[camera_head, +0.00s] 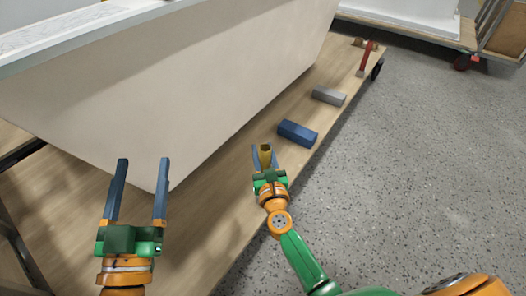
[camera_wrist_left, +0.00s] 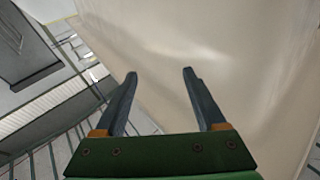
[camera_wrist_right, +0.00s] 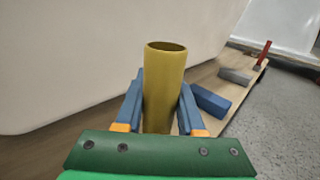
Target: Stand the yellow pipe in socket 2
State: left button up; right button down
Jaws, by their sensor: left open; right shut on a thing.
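The yellow pipe (camera_wrist_right: 164,90) is a hollow tube with its open end up in the right wrist view. My right gripper (camera_head: 264,150) is shut on it, with one finger on each side. In the head view the pipe (camera_head: 266,157) looks small between the fingers, over the wooden deck beside the white tub. The pipe's lower end is hidden. My left gripper (camera_head: 142,161) is open and empty in front of the tub's near corner. It also shows open in the left wrist view (camera_wrist_left: 160,73). I cannot make out socket 2 in any view.
The large white tub shell (camera_head: 190,85) stands on the wooden deck (camera_head: 215,205). A blue block (camera_head: 297,133) and a grey block (camera_head: 329,95) lie along the deck's right edge. A red upright part (camera_head: 365,56) stands farther back. Speckled floor (camera_head: 430,170) lies open to the right.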

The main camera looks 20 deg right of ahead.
pick_arm(q)
jog(key=s+r+t+h+b, duration=0.1)
jog(key=s+r+t+h, duration=0.1)
jog(key=s+r+t, duration=0.2)
jog(key=shift+r+m, duration=0.4)
jog(key=shift+r, duration=1)
pick_arm(e)
jog(key=shift+f, duration=0.55)
pick_arm(q)
jog(key=shift+d+f+b, duration=0.1)
jog(key=shift+f+b, duration=2.45)
pick_arm(e)
jog(key=shift+f, duration=2.35)
jog(key=shift+c, duration=2.2)
grip_release()
jog(key=shift+s, duration=0.1)
pick_arm(q)
jog(key=shift+r+p, duration=0.35)
pick_arm(e)
jog(key=s, duration=0.7)
jog(key=shift+a, duration=0.45)
